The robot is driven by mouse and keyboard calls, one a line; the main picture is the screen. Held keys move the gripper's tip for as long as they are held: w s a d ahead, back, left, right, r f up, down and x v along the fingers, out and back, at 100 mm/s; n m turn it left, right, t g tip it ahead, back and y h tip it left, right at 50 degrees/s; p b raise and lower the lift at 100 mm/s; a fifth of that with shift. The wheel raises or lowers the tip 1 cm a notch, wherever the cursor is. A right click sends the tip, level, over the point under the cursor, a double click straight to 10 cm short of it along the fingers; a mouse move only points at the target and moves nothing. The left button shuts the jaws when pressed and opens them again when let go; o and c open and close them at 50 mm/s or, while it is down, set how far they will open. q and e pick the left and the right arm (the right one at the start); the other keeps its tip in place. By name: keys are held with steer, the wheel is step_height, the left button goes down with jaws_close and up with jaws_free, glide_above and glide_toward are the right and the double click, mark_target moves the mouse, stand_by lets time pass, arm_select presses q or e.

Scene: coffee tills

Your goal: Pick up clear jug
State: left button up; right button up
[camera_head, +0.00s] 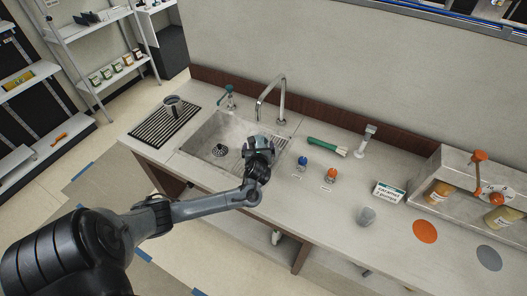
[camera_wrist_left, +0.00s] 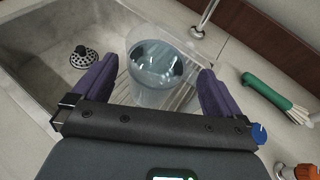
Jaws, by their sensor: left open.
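The clear jug (camera_wrist_left: 157,70) is a see-through, bluish container seen from above in the left wrist view. It sits on the ribbed drainer strip at the sink's right side. My left gripper (camera_head: 259,147) is over the sink's right edge in the head view and hides most of the jug there. In the left wrist view, its two purple fingers are spread wide. The jug lies between and a little beyond them, with a gap on each side. My right gripper is in neither view.
The steel sink (camera_head: 192,143) has a tall tap (camera_head: 283,100) behind it. A grey cup (camera_head: 367,215) stands further right. The front counter is mostly clear.

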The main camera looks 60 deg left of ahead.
mark_target(259, 136)
arm_select(q)
steer(key=shift+b+x, duration=0.4)
steer(key=shift+x, duration=2.35)
steer(key=shift+d, duration=0.1)
steer(key=c, duration=1.7)
steer(key=shift+c, duration=0.2)
steer(key=shift+r, duration=0.1)
